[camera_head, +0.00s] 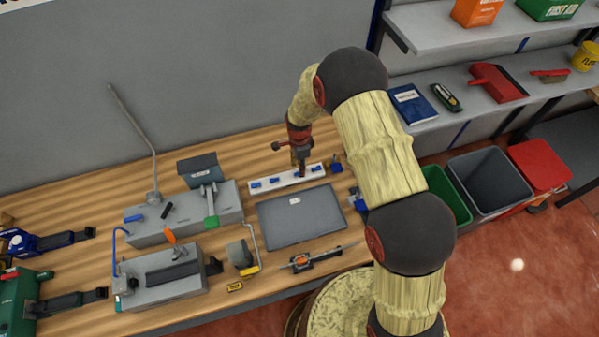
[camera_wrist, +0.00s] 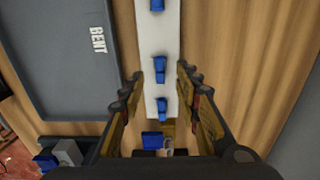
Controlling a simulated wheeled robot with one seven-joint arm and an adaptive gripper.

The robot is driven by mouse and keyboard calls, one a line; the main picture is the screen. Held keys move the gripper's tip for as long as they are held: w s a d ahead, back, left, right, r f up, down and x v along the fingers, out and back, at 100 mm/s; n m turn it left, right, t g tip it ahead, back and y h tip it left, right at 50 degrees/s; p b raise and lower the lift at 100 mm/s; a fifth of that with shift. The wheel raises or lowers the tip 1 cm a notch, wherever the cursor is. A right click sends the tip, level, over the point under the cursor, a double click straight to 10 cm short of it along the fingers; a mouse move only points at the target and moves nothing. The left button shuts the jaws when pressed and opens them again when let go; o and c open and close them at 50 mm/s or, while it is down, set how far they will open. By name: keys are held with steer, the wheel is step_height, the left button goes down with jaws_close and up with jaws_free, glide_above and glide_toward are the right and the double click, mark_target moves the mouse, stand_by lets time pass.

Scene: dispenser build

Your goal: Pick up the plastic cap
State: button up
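I cannot tell for sure which thing is the plastic cap; small blue plastic pieces stand in a row on a white strip (camera_head: 302,178). In the wrist view the strip (camera_wrist: 168,32) runs up the middle, with one blue piece (camera_wrist: 160,69) just past the fingertips and another (camera_wrist: 162,108) nearer, between the fingers. A further blue piece (camera_wrist: 152,140) and a small whitish thing (camera_wrist: 167,143) lie close to the palm, partly hidden. My gripper (camera_wrist: 160,86) is open and empty, its fingers on either side of the strip. In the head view it (camera_head: 299,166) points down over the strip.
A grey tray marked BENT (camera_head: 300,218) lies beside the strip. Grey fixtures (camera_head: 180,220) with levers fill the bench's left part, and a tool (camera_head: 315,259) lies at its front. Bins (camera_head: 490,180) and shelves stand to the right. Bare wood lies beyond the strip.

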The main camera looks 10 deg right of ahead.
steer(key=shift+f, duration=1.25)
steer(key=c, duration=0.3)
steer(key=c, duration=0.4)
steer(key=shift+c, duration=0.5)
